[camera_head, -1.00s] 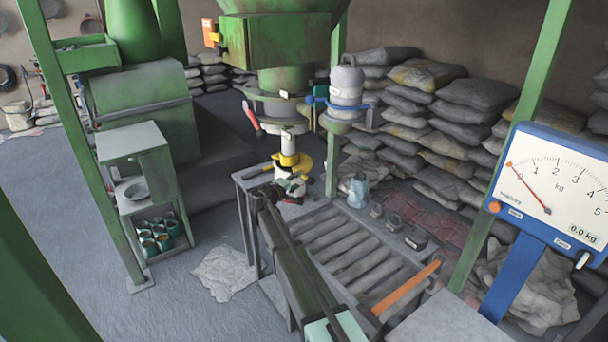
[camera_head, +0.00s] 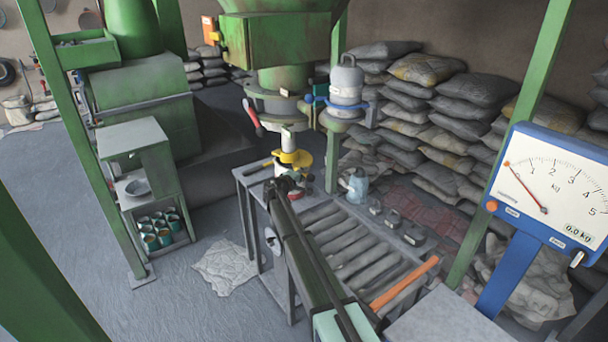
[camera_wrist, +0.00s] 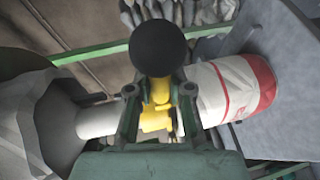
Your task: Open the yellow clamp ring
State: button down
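The yellow clamp ring (camera_head: 294,158) sits around the joint below the hopper's white spout (camera_head: 289,141), above a red-and-white container that my arm largely hides. In the wrist view the ring's yellow body (camera_wrist: 155,122) lies between the white tube (camera_wrist: 97,120) and the red-and-white container (camera_wrist: 232,88). A black ball knob (camera_wrist: 158,47) stands close to the camera at the end of a yellow stem. My gripper (camera_wrist: 159,93) is open, its fingers on either side of the yellow stem with visible gaps. In the head view my arm hides the fingertips.
A grey roller table (camera_head: 345,250) with an orange bar (camera_head: 405,283) runs toward the front. A blue-framed scale (camera_head: 548,190) reads 0.0 kg at right. A red handle (camera_head: 251,115) sticks out left of the hopper outlet.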

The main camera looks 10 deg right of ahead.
jog(key=shift+r+b, duration=0.4)
jog(key=shift+r, duration=2.2)
jog(key=c, duration=1)
grip_release()
jog(key=shift+f, duration=0.1)
jog(key=shift+c, duration=0.2)
jog(key=v, duration=1.2)
jog(key=shift+w, duration=0.1)
